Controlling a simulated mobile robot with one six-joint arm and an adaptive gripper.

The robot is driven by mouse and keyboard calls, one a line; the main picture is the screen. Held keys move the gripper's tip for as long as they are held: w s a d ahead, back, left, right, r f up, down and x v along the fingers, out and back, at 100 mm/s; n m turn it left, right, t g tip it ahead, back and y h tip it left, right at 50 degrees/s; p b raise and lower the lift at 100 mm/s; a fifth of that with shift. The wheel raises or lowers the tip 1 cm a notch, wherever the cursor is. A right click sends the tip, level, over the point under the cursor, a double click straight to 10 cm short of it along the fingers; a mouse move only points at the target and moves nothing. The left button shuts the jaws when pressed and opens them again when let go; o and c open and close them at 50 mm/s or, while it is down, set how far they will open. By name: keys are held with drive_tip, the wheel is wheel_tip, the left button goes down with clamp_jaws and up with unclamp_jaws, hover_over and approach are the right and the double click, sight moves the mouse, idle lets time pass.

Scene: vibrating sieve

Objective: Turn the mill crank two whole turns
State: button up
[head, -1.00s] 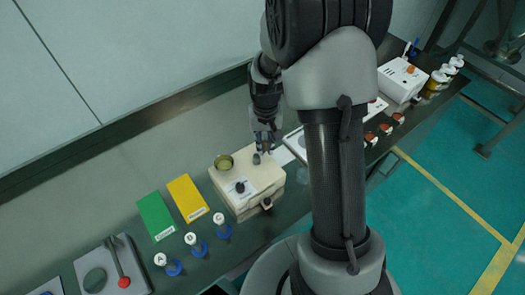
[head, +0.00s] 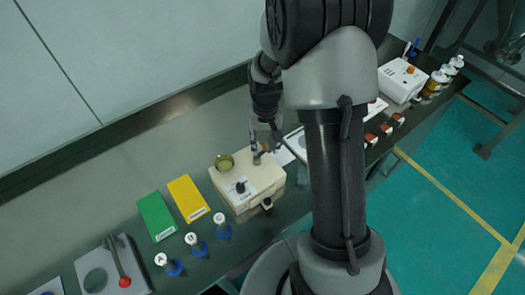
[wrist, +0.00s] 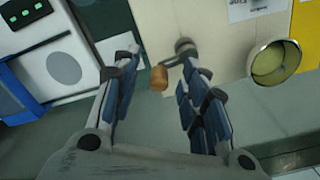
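The mill is a cream box (head: 262,190) on the dark bench, left of my arm in the head view; its body (wrist: 208,18) also shows in the wrist view. Its crank has a grey hub (wrist: 185,45) and a short arm leading to a brown wooden knob (wrist: 158,78). My gripper (wrist: 160,62) is open, with its blue-padded fingers on either side of the knob. Gaps show between knob and fingers. In the head view my gripper (head: 265,146) is at the mill's back edge, where the crank is small and partly hidden.
A white device (head: 402,80) stands at the right.

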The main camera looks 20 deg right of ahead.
drive_tip(key=shift+r+p, duration=2.5)
drive_tip(key=shift+r, duration=1)
drive_tip(key=s+a+r+n+t+b, duration=0.2)
drive_tip(key=s+a+r+b, duration=0.25)
drive_tip(key=s+r, duration=0.55)
drive_tip(key=s+a+r+n+t+b, duration=0.1)
drive_tip(key=s+a, duration=0.1)
drive_tip(key=s, duration=0.4)
drive_tip(key=s+a+r+t+b, duration=0.1)
drive_tip(key=s+a+r+b, duration=0.1)
drive_tip(key=s, duration=0.3)
drive_tip(key=shift+s+a+r+n+t, duration=0.15)
drive_tip(key=shift+s+r+n+t, duration=0.15)
drive_tip(key=shift+s+n, duration=0.1)
drive_tip(key=shift+w, duration=0.1)
drive_tip(key=shift+c, duration=0.6)
drive_tip(key=shift+a, duration=0.2)
drive_tip(key=shift+c, duration=0.2)
